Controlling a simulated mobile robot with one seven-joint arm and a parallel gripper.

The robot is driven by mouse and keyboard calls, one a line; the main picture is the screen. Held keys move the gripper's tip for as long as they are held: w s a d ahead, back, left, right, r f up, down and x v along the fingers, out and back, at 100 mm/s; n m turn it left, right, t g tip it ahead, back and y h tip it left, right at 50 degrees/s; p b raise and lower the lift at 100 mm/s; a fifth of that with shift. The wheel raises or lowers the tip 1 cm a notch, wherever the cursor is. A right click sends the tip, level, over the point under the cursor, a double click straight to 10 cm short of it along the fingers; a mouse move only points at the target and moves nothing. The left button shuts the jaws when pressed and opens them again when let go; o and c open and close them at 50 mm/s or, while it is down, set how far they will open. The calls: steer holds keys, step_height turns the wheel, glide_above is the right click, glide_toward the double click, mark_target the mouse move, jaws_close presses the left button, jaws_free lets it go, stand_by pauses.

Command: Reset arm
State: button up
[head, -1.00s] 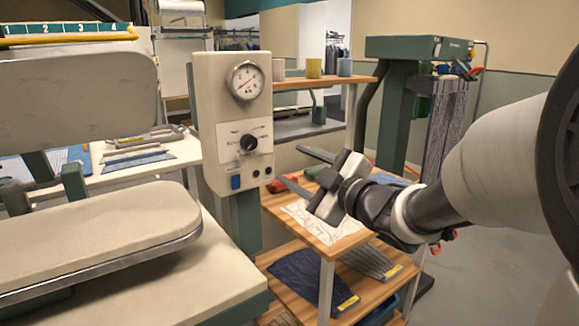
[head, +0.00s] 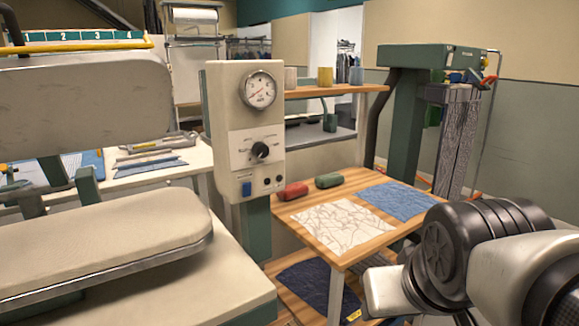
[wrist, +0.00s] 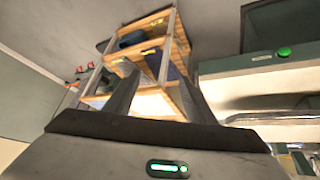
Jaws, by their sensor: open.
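My gripper (wrist: 155,98) shows in the wrist view with its two dark fingers apart and nothing between them. Beyond the fingers, the wooden shelf unit (wrist: 172,35) appears tilted, with a gap between it and the fingertips. In the head view my arm is folded at the lower right, in front of the wooden table's right side. The fingertips cannot be made out in that view.
The control box (head: 245,130) with gauge and knob stands left of the wooden table (head: 365,250). On the table lie a white patterned cloth (head: 340,225), a blue cloth (head: 405,200), a red roll (head: 292,191) and a green roll (head: 329,180). The padded press (head: 100,235) fills the left.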

steer(key=s+a+f+g, duration=0.1)
steer(key=s+a, duration=0.1)
steer(key=s, duration=0.2)
step_height(320, 180, up, 24)
steer(key=p, duration=2.4)
steer(key=shift+w+d+y, duration=0.3)
steer(key=shift+w+d, duration=0.05)
steer(key=shift+w, duration=0.05)
